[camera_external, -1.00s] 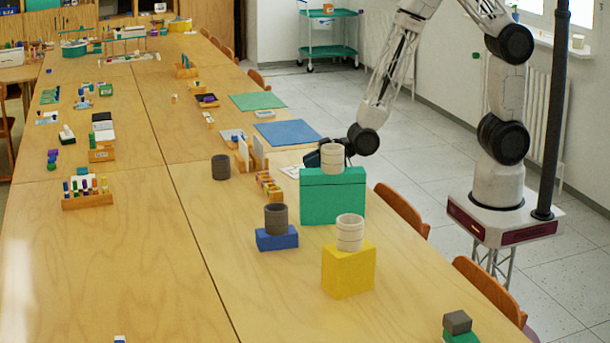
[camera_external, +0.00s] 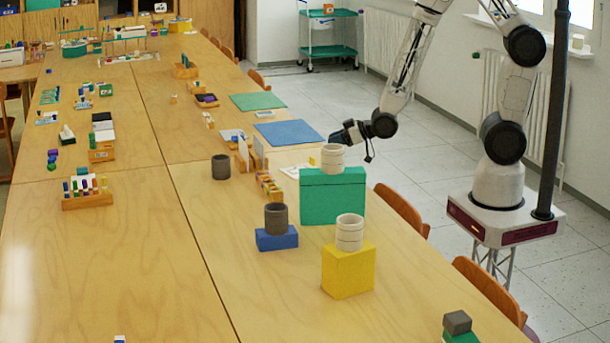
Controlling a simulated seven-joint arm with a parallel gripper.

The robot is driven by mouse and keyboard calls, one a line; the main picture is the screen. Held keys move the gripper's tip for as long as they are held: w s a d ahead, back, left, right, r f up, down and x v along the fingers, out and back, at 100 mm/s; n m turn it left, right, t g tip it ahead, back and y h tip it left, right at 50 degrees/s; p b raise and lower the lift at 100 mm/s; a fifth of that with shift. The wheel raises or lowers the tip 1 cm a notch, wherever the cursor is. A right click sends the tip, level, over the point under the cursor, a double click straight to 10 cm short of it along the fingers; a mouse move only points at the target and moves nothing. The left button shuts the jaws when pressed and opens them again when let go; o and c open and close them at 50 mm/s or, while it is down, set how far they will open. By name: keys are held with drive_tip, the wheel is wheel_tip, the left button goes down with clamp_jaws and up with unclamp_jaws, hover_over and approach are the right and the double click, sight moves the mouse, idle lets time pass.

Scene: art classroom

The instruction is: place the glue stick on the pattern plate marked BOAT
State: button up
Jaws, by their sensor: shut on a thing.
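My gripper (camera_external: 339,137) is in the air above and behind the white cup on the green block. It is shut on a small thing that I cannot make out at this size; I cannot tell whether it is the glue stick. A white plate (camera_external: 291,172) lies flat on the table left of the green block, partly hidden by it. A small yellow piece (camera_external: 312,161) shows at the plate's right end. I cannot read any marking, so I cannot tell which plate is marked BOAT.
The green block (camera_external: 333,199) bears a white cup (camera_external: 333,158). A yellow block (camera_external: 348,271) bears another white cup, and a blue block (camera_external: 277,239) a dark cup. A wooden rack (camera_external: 269,185) stands left of the green block.

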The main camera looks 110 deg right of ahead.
drive_tip(key=shift+m, duration=0.3)
drive_tip(key=shift+s+d, duration=0.7)
drive_tip(key=shift+s, duration=0.35)
drive_tip(key=shift+s+d, duration=0.7)
drive_tip(key=shift+s, duration=0.3)
drive_tip(key=shift+w, duration=0.1)
drive_tip(key=w+d, duration=0.2)
drive_tip(key=w, duration=0.2)
drive_tip(key=w+d+f, duration=0.1)
drive_tip(key=w+d, duration=0.2)
drive_tip(key=w, duration=0.2)
drive_tip(key=w+d, duration=0.3)
drive_tip(key=w, duration=0.1)
drive_tip(key=shift+w+f, duration=0.25)
drive_tip(key=shift+w, duration=0.15)
drive_tip(key=shift+f, duration=0.1)
drive_tip(key=shift+f+h, duration=0.3)
drive_tip(key=shift+f, duration=1.35)
drive_tip(key=shift+f, duration=0.1)
drive_tip(key=o, duration=0.9)
